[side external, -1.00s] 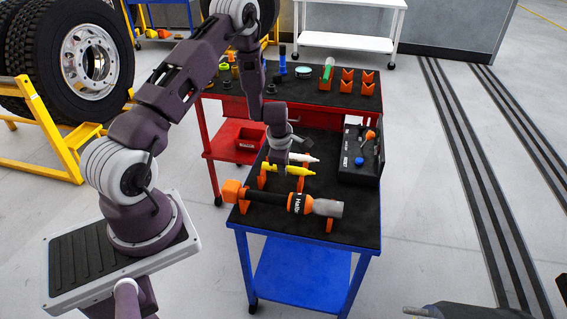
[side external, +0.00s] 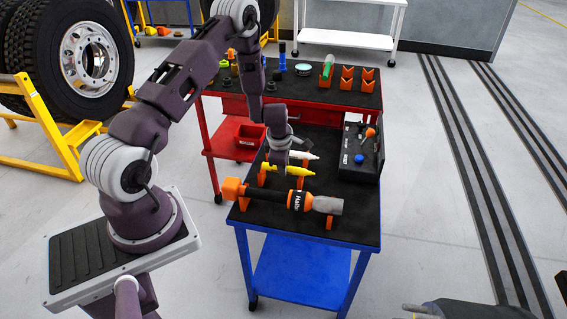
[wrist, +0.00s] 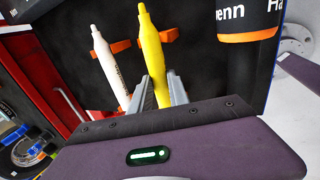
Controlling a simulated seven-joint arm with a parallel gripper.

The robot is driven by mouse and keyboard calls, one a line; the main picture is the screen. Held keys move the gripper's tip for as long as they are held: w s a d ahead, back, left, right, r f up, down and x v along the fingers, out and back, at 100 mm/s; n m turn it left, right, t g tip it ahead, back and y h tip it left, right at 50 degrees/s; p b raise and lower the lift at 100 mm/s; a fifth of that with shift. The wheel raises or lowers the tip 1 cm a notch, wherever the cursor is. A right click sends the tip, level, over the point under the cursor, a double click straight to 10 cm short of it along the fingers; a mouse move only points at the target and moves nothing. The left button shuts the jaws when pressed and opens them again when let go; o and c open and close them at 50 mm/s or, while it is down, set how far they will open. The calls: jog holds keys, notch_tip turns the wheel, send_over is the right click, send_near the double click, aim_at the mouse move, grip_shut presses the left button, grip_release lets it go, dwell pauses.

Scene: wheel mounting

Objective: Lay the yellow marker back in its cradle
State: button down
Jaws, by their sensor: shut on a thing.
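The yellow marker (side external: 297,170) lies roughly level over the blue cart's black top, between the white marker and the large torque tool. My gripper (wrist: 157,92) is shut on the yellow marker (wrist: 152,55), with one finger on each side near its lower end in the wrist view. An orange cradle piece (wrist: 171,35) shows beside the marker's upper part, and another orange cradle piece (side external: 262,180) shows at its left end in the side view. I cannot tell whether the marker touches the cradle. My fingers and wrist hide part of it.
The white marker (wrist: 108,62) lies close by in an orange holder (wrist: 120,46). The torque tool (side external: 275,194) lies in front on orange supports. A black box (side external: 358,160) with small items stands at the right. A red cart (side external: 220,140) stands behind.

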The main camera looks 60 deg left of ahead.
jog(key=shift+f, duration=0.25)
jog(key=shift+f, duration=0.55)
jog(key=c, duration=1.2)
grip_release()
jog(key=shift+o, duration=0.2)
jog(key=v, duration=0.7)
